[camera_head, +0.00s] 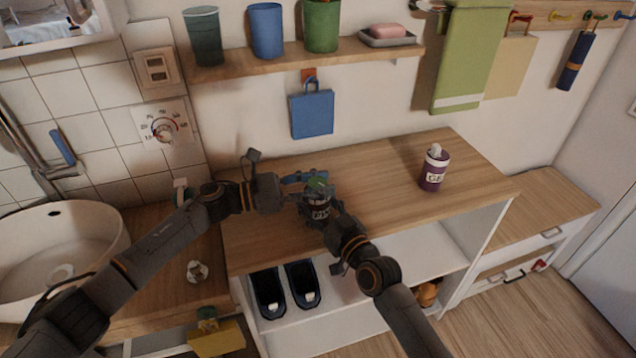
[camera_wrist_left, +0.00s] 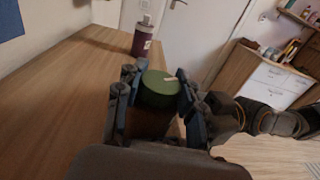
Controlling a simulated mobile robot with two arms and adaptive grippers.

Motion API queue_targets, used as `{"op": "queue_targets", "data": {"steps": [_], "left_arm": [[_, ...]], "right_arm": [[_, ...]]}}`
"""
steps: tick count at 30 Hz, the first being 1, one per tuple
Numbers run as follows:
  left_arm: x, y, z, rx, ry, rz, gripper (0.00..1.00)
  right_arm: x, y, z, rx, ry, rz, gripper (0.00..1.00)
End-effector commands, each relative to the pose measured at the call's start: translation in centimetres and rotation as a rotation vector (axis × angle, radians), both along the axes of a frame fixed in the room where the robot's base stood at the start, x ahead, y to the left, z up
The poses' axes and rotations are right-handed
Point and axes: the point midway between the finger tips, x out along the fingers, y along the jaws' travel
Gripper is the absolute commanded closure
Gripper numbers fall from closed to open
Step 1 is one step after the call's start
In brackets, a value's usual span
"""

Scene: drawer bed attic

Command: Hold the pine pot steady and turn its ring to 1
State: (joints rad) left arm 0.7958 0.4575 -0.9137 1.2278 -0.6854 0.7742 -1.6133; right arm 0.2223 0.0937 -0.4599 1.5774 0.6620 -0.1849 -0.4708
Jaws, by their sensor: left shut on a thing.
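The pine pot (camera_head: 320,211) stands on the wooden counter; it is dark with a pale label and a green top. The green top also shows in the left wrist view (camera_wrist_left: 160,88), round, with a small pale mark on it. My left gripper (camera_head: 312,182) reaches in from the left and is shut on this green top, with blue finger pads on both sides (camera_wrist_left: 158,98). My right gripper (camera_head: 322,213) comes from the front right, its dark fingers at the pot's lower body; their grip is partly hidden. The ring's scale is too small to read.
A shelf (camera_head: 300,62) with cups is above, and a blue board (camera_head: 312,114) hangs on the wall. A sink (camera_head: 60,250) is at left. The counter between the pots is clear.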

Motion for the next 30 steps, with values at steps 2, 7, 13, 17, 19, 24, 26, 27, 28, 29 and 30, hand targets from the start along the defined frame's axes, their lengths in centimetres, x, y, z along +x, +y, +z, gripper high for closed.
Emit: {"op": "queue_targets", "data": {"steps": [2,7,13,17,19,24,26,27,28,29,30], "left_arm": [[0.44,0.13,0.16,-0.001,-0.001,-0.061,0.95],[0.39,0.11,0.18,-0.001,-0.002,-0.181,0.95],[0.43,0.13,0.1,0.001,-0.003,-0.285,0.95],[0.5,0.14,0.08,0.003,-0.004,-0.337,0.95],[0.5,0.17,0.04,0.004,-0.004,-0.358,0.95],[0.39,0.23,0.03,0.003,-0.003,-0.397,0.95],[0.36,0.24,0.05,0.003,-0.003,-0.405,0.95],[0.32,0.27,0.05,0.003,-0.003,-0.41,0.95],[0.3,0.28,0.05,0.002,-0.002,-0.413,0.95],[0.29,0.29,0.04,0.002,-0.002,-0.415,0.95],[0.27,0.31,0.02,0.002,-0.001,-0.417,0.95]], "right_arm": [[-0.02,-0.05,-0.04,-0.002,-0.001,-0.001,0.84],[-0.03,-0.05,-0.05,-0.002,-0.001,-0.001,0.84],[-0.04,-0.03,-0.06,-0.002,0.0,0.0,0.84],[-0.06,-0.02,-0.06,-0.002,0.0,0.0,0.84],[-0.07,-0.01,-0.06,-0.002,0.0,0.0,0.84],[-0.09,0.04,-0.06,-0.002,0.0,0.001,0.84],[-0.1,0.05,-0.06,-0.002,-0.001,0.001,0.84],[-0.1,0.05,-0.06,-0.002,-0.001,0.001,0.84],[-0.12,0.06,-0.06,-0.002,-0.001,0.001,0.84],[-0.12,0.06,-0.06,-0.002,0.0,0.002,0.84],[-0.12,0.06,-0.07,-0.002,0.0,0.002,0.84]]}}
